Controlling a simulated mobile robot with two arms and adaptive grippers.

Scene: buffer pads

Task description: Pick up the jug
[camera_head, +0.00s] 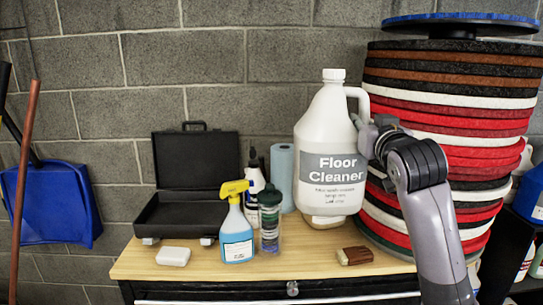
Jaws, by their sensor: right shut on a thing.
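The jug (328,135) is large and white with a grey "Floor Cleaner" label, a white cap and a side handle on its right. It is upright in the middle of the view, at the back of the wooden cabinet top. My right gripper (368,138) is at the jug's right side and is shut on the jug at its handle. The fingertips are partly hidden by the gripper body and wrist. A pale piece shows under the jug's base, and I cannot tell whether the jug is clear of the surface. My left gripper is not in view.
An open black case (189,165), a blue spray bottle (236,235) with a yellow head, a green-capped bottle (270,215) and a blue roll (282,172) stand left of the jug. A white block (173,256) and a brown brush (355,256) lie in front. Stacked pads (450,105) rise close at right.

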